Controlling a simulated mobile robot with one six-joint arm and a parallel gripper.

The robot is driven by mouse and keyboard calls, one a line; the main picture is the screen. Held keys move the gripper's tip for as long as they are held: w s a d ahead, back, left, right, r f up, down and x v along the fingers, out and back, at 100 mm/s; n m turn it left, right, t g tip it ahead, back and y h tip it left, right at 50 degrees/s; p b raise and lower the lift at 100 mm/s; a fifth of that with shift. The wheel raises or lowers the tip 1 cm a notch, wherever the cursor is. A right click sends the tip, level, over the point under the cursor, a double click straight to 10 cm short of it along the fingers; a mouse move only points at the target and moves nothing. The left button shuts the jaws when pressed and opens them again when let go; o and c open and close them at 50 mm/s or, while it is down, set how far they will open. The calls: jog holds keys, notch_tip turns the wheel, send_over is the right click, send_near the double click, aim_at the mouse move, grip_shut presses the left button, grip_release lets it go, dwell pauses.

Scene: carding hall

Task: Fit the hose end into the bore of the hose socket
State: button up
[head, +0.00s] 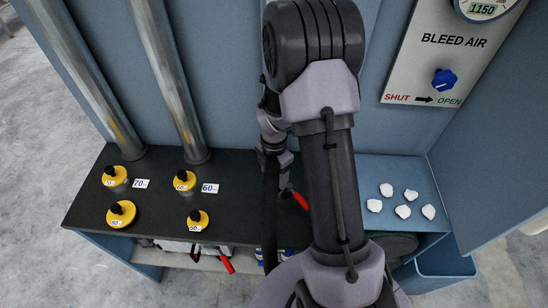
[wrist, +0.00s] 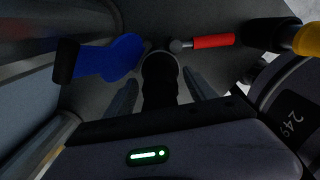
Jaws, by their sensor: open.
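My gripper (wrist: 162,102) is open in the wrist view, with one grey finger on each side of a dark, ribbed cylinder (wrist: 160,85). This looks like the hose end. In the head view my arm covers the gripper, and neither hose end nor socket can be made out there.
A blue part with a black end (wrist: 105,58) lies left of the gripper; a red-handled part (wrist: 212,41) lies right. The dark bench (head: 150,210) carries yellow-topped knobbed pieces (head: 121,214). A blue shelf (head: 385,170) holds several white lumps (head: 403,211). A bleed air panel (head: 440,70) stands behind.

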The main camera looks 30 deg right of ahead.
notch_tip(320, 180, up, 16)
jog(key=p, duration=0.3)
